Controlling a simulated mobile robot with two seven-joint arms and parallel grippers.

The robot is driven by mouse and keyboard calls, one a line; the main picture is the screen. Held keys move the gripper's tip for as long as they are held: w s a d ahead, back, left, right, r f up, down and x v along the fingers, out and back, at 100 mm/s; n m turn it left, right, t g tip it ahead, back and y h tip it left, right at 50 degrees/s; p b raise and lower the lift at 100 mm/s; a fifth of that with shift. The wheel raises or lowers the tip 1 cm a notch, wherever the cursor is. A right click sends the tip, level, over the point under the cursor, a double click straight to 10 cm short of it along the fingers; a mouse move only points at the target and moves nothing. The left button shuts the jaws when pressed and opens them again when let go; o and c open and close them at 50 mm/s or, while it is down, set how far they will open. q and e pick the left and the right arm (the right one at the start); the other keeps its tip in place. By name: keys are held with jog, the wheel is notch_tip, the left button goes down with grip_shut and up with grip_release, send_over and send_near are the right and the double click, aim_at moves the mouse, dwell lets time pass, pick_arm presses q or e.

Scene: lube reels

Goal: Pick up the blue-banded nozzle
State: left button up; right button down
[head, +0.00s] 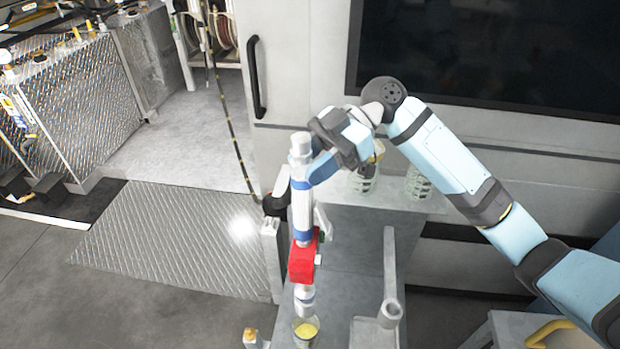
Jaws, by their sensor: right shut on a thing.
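The blue-banded nozzle (302,215) stands roughly upright in the head view, with a pale body, blue bands and a red part (302,258) below. Its lower end is above or in a clear cup (305,330) with yellow in it; I cannot tell which. My right gripper (312,172) is shut on the upper part of the nozzle, coming from the right. The fingers hide part of the nozzle there. My left gripper is not in view.
A grey stand (350,245) with an upright post (390,270) is right of the nozzle. Two slotted cups (365,180) sit behind. A banded hose (232,135) hangs from the reels (222,30) at the left. A white cabinet with a black handle (257,75) stands behind.

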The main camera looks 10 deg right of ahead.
notch_tip(320, 180, up, 17)
jog(key=b, duration=0.1)
jog(key=shift+f, duration=0.1)
dwell(0.4)
